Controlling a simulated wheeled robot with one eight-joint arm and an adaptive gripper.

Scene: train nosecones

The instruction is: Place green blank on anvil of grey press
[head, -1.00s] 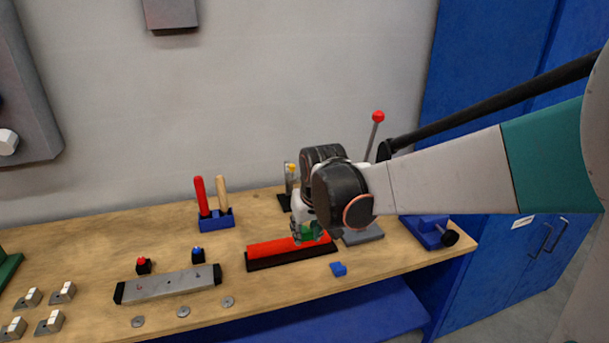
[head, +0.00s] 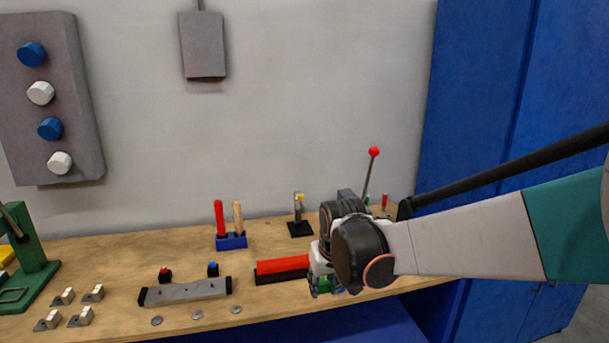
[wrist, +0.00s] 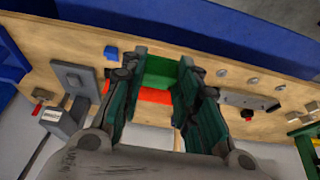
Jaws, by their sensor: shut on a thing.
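The green blank (wrist: 160,70) is between the two fingers of my gripper (wrist: 157,88) in the wrist view. My gripper is shut on it. In the head view my gripper (head: 326,286) is near the table's front edge, right of the red bar, with a bit of green showing. The grey press (wrist: 75,76) stands to the left of my gripper in the wrist view, its flat base plate in sight and the blank apart from it. In the head view my arm hides most of the press; its lever with a red ball (head: 373,152) shows above.
A red bar on a black base (head: 283,267) lies beside my gripper. A blue block (wrist: 110,52) lies near the table edge. A tool holder (head: 231,241), a small black-based stand (head: 300,228) and a grey bar (head: 186,292) share the table. A green press (head: 30,265) stands far left.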

